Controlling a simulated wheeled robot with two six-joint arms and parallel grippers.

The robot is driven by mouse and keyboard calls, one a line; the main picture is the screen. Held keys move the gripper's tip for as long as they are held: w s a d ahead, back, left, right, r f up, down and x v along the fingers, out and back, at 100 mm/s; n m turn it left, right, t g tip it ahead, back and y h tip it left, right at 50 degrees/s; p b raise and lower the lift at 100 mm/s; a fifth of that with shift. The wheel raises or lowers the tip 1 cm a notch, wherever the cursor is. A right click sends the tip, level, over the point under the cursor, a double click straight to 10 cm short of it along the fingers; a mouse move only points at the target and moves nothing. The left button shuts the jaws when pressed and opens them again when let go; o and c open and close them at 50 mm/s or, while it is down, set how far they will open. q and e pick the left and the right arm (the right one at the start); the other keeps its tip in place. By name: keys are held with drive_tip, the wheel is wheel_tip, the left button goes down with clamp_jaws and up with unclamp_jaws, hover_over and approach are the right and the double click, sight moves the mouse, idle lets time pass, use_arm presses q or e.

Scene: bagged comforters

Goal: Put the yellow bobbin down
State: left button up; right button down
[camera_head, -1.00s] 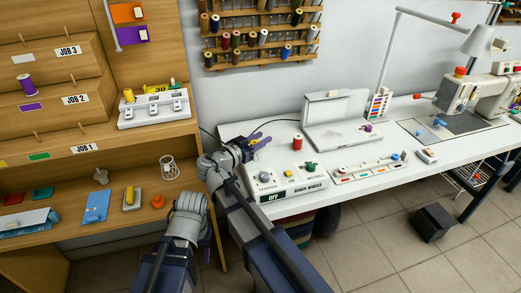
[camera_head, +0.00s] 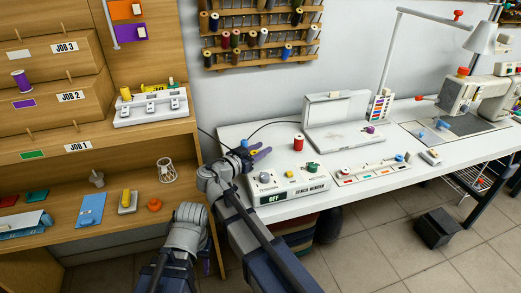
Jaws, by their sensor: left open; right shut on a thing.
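A red spool (camera_head: 298,143) stands on the bench right of my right gripper. A white case (camera_head: 336,120) and a parts tray (camera_head: 370,169) lie further right.

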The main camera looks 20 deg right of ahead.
drive_tip(key=c, duration=0.6)
unclamp_jaws()
drive_tip(key=shift+o, duration=0.2)
use_arm(q)
drive_tip(key=shift+r, duration=0.25)
use_arm(e)
drive_tip(key=shift+r, duration=0.2)
